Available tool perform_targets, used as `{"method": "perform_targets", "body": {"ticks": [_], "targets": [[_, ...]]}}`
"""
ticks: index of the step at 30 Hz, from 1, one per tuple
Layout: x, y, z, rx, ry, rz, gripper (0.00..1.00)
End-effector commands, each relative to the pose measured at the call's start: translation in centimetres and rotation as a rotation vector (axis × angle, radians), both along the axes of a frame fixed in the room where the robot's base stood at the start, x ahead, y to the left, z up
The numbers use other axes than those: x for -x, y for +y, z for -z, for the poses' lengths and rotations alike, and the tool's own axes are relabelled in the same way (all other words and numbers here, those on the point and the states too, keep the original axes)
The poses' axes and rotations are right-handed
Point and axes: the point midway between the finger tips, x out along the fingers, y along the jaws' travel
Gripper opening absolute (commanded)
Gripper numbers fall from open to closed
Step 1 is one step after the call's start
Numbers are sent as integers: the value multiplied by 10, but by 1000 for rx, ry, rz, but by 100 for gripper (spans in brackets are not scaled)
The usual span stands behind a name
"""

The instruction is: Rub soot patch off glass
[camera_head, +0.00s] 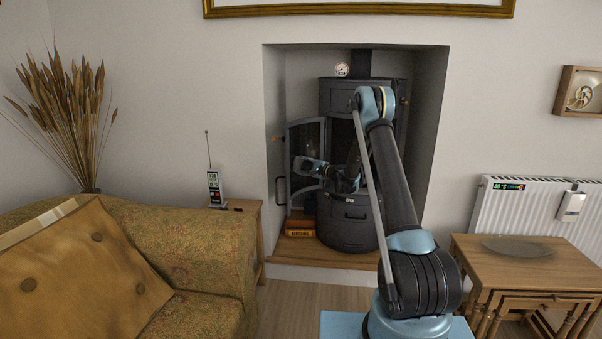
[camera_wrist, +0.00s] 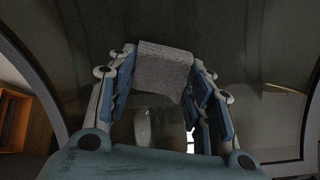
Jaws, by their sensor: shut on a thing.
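The black stove (camera_head: 345,226) stands in the wall recess, its curved glazed door swung open to the left. The door's glass (camera_head: 309,138) is partly hidden by my arm. My gripper (camera_head: 300,164) is at the door, level with the middle of its glass. In the wrist view my gripper (camera_wrist: 163,80) is shut on a grey textured pad (camera_wrist: 165,61), held between the fingertips. The pad faces the dark, smoky glass (camera_wrist: 225,45); I cannot tell whether it touches. No clear edge of a soot patch can be made out; the pad and fingers cover part of the glass.
Orange boxes (camera_head: 300,228) sit on the wooden hearth (camera_head: 330,256) below the door. A small round clock-like object (camera_head: 342,70) stands on the stove. A sofa (camera_head: 190,250) and side table (camera_head: 249,207) are left; nested wooden tables (camera_head: 530,268) and a radiator (camera_head: 520,212) are right.

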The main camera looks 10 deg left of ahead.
Motion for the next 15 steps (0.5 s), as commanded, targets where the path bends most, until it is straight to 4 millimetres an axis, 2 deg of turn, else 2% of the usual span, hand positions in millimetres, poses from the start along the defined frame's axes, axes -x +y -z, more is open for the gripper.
{"method": "perform_targets", "body": {"ticks": [6, 15], "targets": [[1, 0, -10, -1, 1, -2, 28], [1, -1, -3, 0, 0, -1, 28]]}}
